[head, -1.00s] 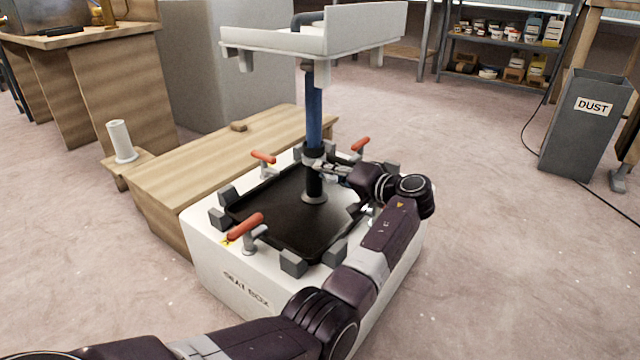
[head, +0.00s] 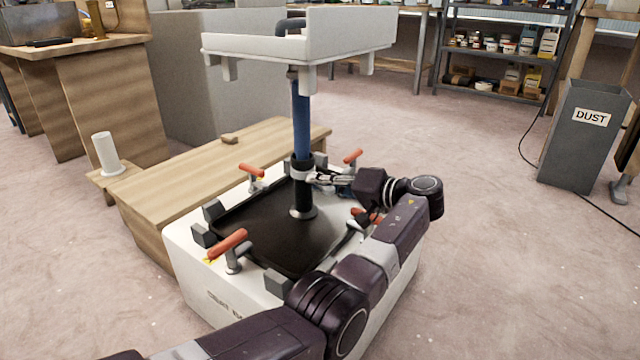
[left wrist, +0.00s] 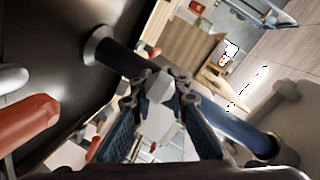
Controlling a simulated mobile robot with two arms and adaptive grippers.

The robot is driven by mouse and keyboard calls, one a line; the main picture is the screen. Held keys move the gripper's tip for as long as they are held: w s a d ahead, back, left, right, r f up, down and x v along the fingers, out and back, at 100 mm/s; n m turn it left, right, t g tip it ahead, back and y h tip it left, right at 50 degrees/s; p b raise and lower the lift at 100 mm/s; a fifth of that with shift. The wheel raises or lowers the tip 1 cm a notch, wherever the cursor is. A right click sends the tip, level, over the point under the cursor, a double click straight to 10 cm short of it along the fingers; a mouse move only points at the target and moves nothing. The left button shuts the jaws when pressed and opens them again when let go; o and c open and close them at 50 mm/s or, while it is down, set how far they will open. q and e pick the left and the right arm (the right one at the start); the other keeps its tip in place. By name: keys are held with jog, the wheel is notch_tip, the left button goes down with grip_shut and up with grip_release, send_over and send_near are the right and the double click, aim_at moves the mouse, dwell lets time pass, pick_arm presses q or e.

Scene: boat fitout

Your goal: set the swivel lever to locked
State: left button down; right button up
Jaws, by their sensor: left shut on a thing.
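A pedestal post (head: 301,118), blue above and black below, stands upright on the black plate of the white seat box (head: 190,262). It carries a pale seat frame (head: 350,33) on top. A light grey collar (head: 300,174) rings the post. My left gripper (head: 314,179) reaches the collar from the right. In the left wrist view its blue-padded fingers (left wrist: 160,92) are shut on a small pale grey piece beside the post, which looks like the swivel lever (left wrist: 158,86). The fingers partly hide it, and no lock marking is readable. My right gripper is not in view.
Orange-handled clamps (head: 228,243) and dark blocks surround the black plate (head: 262,232). A wooden bench (head: 190,163) adjoins the box on the left. A grey dust bin (head: 585,140) stands at right. The floor between box and bin is clear.

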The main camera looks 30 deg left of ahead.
pick_arm(q)
jog(key=c, duration=1.8)
grip_release()
jog(key=shift+c, duration=0.2)
jog(key=v, duration=1.2)
jog(key=shift+w, duration=0.1)
